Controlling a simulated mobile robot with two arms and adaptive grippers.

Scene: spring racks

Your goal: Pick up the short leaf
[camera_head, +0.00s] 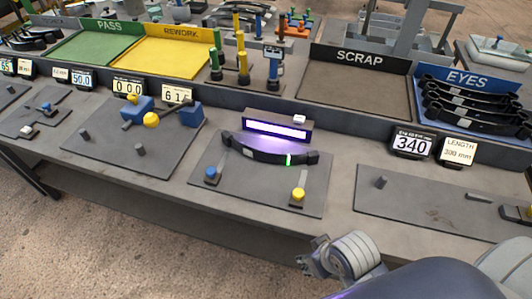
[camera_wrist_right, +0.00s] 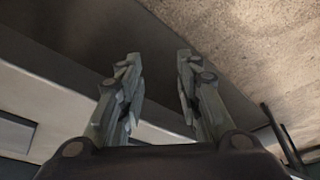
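A dark curved leaf (camera_head: 268,152) with a small bright green mark near its right end lies on a grey fixture plate (camera_head: 250,190) in the middle of the bench, under a purple-lit lamp. Several dark leaves with eyes (camera_head: 470,108) lie stacked in the blue EYES tray (camera_head: 425,72) at the right. I cannot tell from size alone which one is the short leaf. My right gripper (camera_wrist_right: 159,65) is open and empty in the wrist view. In the head view it is low, in front of the bench edge, apart from every leaf. My left gripper is out of view.
A green PASS tray (camera_head: 95,47), a yellow REWORK tray (camera_head: 150,62) and an empty SCRAP tray (camera_head: 350,85) line the back. Upright posts (camera_head: 242,65) stand between REWORK and SCRAP. Displays (camera_head: 411,145) stand along the trays.

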